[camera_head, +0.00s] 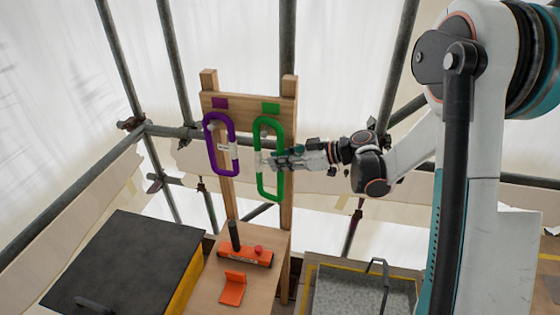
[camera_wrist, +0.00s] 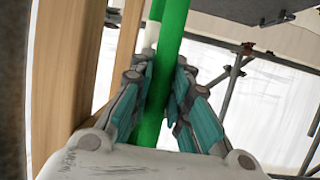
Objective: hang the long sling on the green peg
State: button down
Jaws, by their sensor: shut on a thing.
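The long sling is a green elongated loop (camera_head: 281,186) with a pale label, upright in front of the wooden rack's right side. Its top lies just under a green patch (camera_head: 271,108) on the crossbar. A small grey peg end (camera_head: 264,131) seems to show within the top of the loop; I cannot tell whether the loop rests on it. My gripper (camera_head: 274,160) is shut on the loop's side at mid height. In the wrist view the green sling (camera_wrist: 172,45) runs between the fingers (camera_wrist: 160,100).
A shorter purple loop (camera_head: 233,168) hangs under a purple patch (camera_head: 220,103) on the left. Below stand an orange tool (camera_head: 246,257) and an orange bracket (camera_head: 232,289) on a wooden board. A black-topped box (camera_head: 130,255) and a grey-topped case (camera_head: 345,295) flank it. Scaffold poles stand behind.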

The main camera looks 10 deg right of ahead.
dwell(0.3)
jog(key=c, duration=1.4)
grip_release()
jog(key=shift+c, duration=0.2)
